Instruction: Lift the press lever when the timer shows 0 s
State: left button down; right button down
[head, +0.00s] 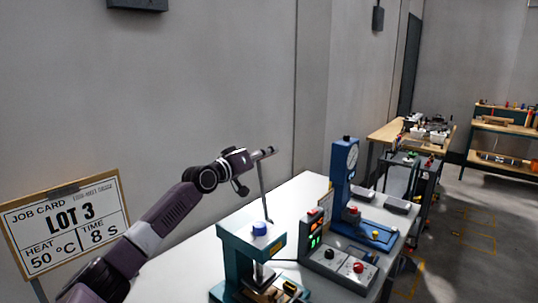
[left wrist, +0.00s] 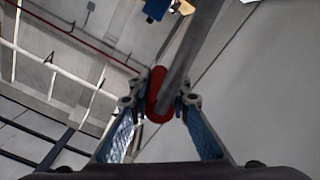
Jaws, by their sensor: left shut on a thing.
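The teal press (head: 238,243) with a blue cap stands on the white table at the lower middle of the head view. Its thin grey lever (head: 265,190) stands nearly upright beside the press. My left gripper (head: 264,153) is at the lever's top. In the left wrist view, its fingers (left wrist: 160,103) are shut on the lever's red grip (left wrist: 156,92), and a grey rod (left wrist: 190,50) runs past it. A control box with small lit displays (head: 315,236) stands right of the press; its digits are too small to read. My right gripper is not in view.
A job card (head: 65,222) at left reads LOT 3, heat 50 °C, time 8 s. A switch box (head: 340,264) with red and black knobs and a blue dial gauge stand (head: 343,180) are right of the press. The wall is close behind.

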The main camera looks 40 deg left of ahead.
pick_arm(q)
jog(key=shift+a+r, duration=0.1)
jog(key=shift+a, duration=0.05)
jog(key=c, duration=2)
grip_release()
jog(key=shift+o, duration=0.9)
jog(key=shift+a, duration=0.15)
jog(key=s, duration=1.2)
jog(key=shift+a+f, duration=0.2)
jog(key=shift+a, duration=0.25)
